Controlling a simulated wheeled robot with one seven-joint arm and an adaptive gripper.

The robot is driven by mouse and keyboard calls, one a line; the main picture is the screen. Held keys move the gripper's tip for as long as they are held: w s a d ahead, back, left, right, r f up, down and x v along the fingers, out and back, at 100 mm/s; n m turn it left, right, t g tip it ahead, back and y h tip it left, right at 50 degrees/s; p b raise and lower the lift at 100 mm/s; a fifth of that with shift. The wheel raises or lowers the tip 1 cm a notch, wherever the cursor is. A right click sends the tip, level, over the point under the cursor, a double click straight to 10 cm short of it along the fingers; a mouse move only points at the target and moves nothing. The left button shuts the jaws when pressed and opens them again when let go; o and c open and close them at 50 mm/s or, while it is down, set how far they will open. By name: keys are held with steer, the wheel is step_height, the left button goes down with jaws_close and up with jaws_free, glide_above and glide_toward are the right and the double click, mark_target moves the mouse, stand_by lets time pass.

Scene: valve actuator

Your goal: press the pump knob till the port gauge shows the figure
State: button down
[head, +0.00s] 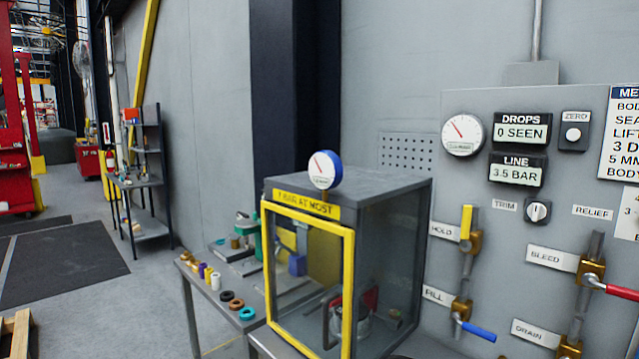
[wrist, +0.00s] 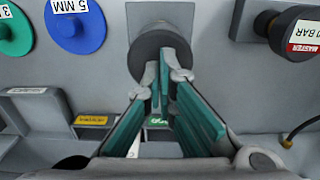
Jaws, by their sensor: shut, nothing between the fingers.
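My gripper (wrist: 164,80) shows in the wrist view with its fingertips together and nothing between them. The tips point at a dark round knob (wrist: 152,42) on the grey panel and overlap its lower part; I cannot tell whether they touch it. No pump label is readable there. In the head view a white dial with a blue rim (head: 324,170) sits on top of the yellow-framed cabinet (head: 349,262). Another round dial (head: 463,134) is on the wall panel. I cannot tell which is the port gauge. My gripper is outside the head view.
In the wrist view a blue "5 MM" disc (wrist: 76,24) and a green disc (wrist: 12,30) are left of the knob. A dark "MASTER" part (wrist: 292,32) is at right. The head view shows the "3.5 BAR" line display (head: 517,171) and a red-handled valve (head: 594,277).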

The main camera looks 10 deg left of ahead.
steer(key=shift+f, duration=1.3)
steer(key=shift+r, duration=0.15)
steer(key=shift+r+p, duration=0.45)
steer(key=shift+r, duration=1.3)
steer(key=shift+r+p, duration=0.75)
steer(key=shift+r, duration=1.75)
